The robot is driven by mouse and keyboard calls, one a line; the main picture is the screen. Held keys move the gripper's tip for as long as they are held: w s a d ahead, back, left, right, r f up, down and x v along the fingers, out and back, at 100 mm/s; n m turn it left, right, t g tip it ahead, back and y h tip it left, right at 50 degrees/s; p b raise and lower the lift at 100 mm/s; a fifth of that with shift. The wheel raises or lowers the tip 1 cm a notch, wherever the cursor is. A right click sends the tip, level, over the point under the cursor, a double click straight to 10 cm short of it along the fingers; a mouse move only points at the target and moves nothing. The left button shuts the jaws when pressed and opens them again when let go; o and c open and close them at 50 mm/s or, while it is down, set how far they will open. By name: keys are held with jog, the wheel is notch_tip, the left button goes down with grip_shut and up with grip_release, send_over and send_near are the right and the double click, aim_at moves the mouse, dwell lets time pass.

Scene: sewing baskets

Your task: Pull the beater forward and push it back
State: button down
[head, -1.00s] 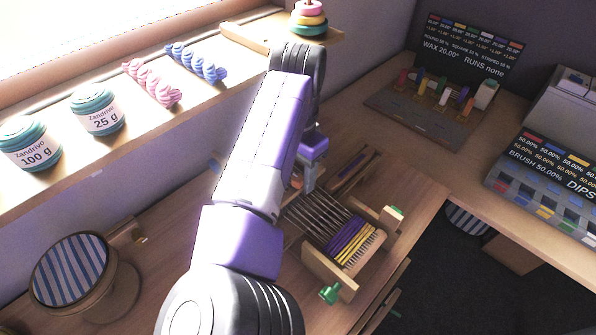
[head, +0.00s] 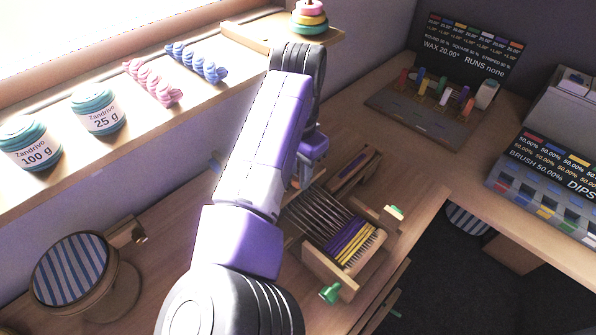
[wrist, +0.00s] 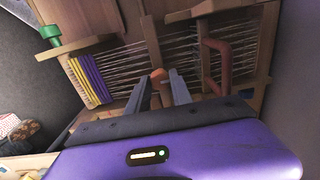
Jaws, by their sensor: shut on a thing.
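The small loom (head: 318,268) stands on the desk with pale warp threads and a purple and yellow woven band (head: 350,243) at its near right end. In the wrist view the band (wrist: 90,80) is at the left. My gripper (wrist: 159,84) is shut on this knob, one finger on each side. The beater stands apart from the woven band, with bare warp between them. In the head view my arm hides the fingers and most of the beater.
A green knob (head: 329,293) sticks out at the loom's near corner. A wooden piece with a purple inset (head: 355,170) lies behind the loom. A round striped piece (head: 72,270) stands at left. The desk between is mostly clear.

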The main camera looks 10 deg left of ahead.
dwell(0.8)
jog(key=shift+w+a+r+p, duration=0.1)
jog(key=shift+w+a+p, duration=0.05)
jog(key=shift+w+a, duration=0.6)
jog(key=shift+w+a+r+p, duration=0.15)
jog(key=shift+w+a, duration=0.35)
jog(key=shift+a, duration=0.35)
jog(key=shift+f, duration=0.1)
jog(key=c, duration=1.1)
grip_release()
jog(key=shift+c, duration=0.2)
notch_tip(320, 180, up, 8)
jog(key=shift+b, duration=0.3)
jog(key=shift+f, duration=0.15)
